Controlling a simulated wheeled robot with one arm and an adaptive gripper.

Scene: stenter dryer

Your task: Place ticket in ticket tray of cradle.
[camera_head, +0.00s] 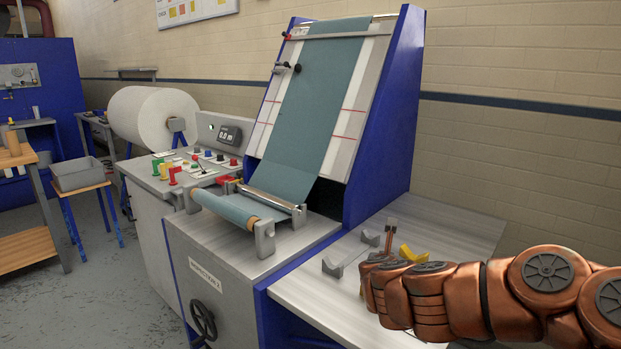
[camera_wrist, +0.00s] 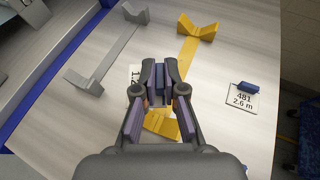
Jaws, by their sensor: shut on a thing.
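In the wrist view my gripper (camera_wrist: 160,82) is closed around a small blue-purple block between its fingertips. A white ticket (camera_wrist: 135,76) with partly hidden black print shows beside the left finger; the fingers cover most of it. A yellow cradle (camera_wrist: 189,50) lies beneath, its far V-block clear and its near end partly hidden by my gripper. A grey cradle (camera_wrist: 117,50) lies to its left. Another ticket (camera_wrist: 241,98), reading "481 2.6 m" with a blue block on it, lies to the right. In the head view, part of the yellow cradle (camera_head: 411,253) shows beside my arm.
The grey cradle (camera_head: 332,267) stands on the pale side table (camera_head: 315,291), next to the blue-sided machine (camera_head: 390,120) with teal cloth. The table has bare surface around the cradles. A blue item (camera_wrist: 311,135) stands past its right edge in the wrist view.

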